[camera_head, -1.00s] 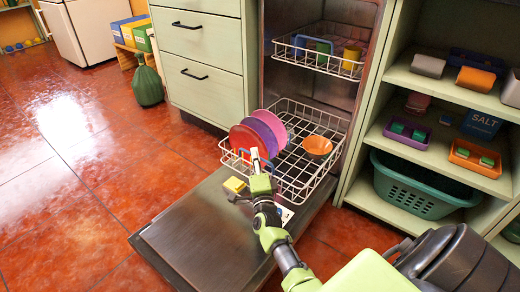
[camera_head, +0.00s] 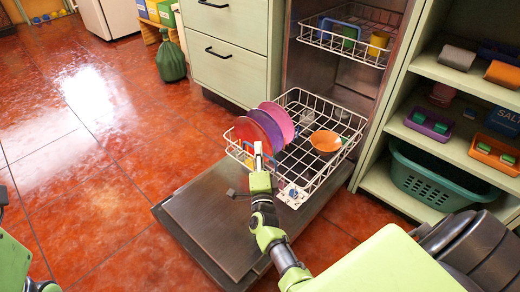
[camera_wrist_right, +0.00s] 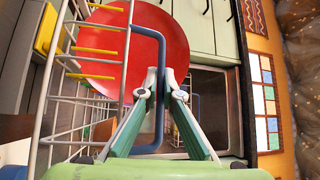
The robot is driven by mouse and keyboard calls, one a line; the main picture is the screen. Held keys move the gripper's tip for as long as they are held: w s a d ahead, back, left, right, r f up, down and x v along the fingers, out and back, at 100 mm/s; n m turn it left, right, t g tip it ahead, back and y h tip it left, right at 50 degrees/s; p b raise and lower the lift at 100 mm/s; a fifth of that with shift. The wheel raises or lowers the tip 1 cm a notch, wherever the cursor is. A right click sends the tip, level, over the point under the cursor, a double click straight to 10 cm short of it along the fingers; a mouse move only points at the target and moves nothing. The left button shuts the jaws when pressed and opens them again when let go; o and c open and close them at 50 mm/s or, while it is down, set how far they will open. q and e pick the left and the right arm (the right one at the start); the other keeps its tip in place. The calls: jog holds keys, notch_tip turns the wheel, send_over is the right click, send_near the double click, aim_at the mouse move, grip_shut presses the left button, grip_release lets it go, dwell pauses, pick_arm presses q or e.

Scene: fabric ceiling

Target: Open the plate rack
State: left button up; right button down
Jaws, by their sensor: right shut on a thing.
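The plate rack is the lower white wire rack (camera_head: 334,178) of the dishwasher, extending over the lowered door (camera_head: 205,220). It holds red, purple and pink plates (camera_head: 272,128) on its left and an orange bowl (camera_head: 325,141) on its right. My right gripper (camera_head: 258,158) is at the rack's front, shut on its blue handle. In the right wrist view the fingers (camera_wrist_right: 165,75) close around the blue bar (camera_wrist_right: 126,60), with the red plate (camera_wrist_right: 150,35) behind. Green parts of my left arm show at the lower left edge; its gripper is not visible.
The upper rack (camera_head: 347,40) holds a yellow cup (camera_head: 378,43) and blue and green pieces. Shelves with a teal basket (camera_head: 440,178) stand close on the right, drawers (camera_head: 228,60) on the left. The red floor left of the door is clear.

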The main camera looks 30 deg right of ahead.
jog(key=shift+f, duration=0.1)
jog(key=c, duration=2.2)
grip_release()
jog(key=v, duration=0.8)
jog(key=shift+a, duration=0.1)
jog(key=shift+s+f, duration=0.1)
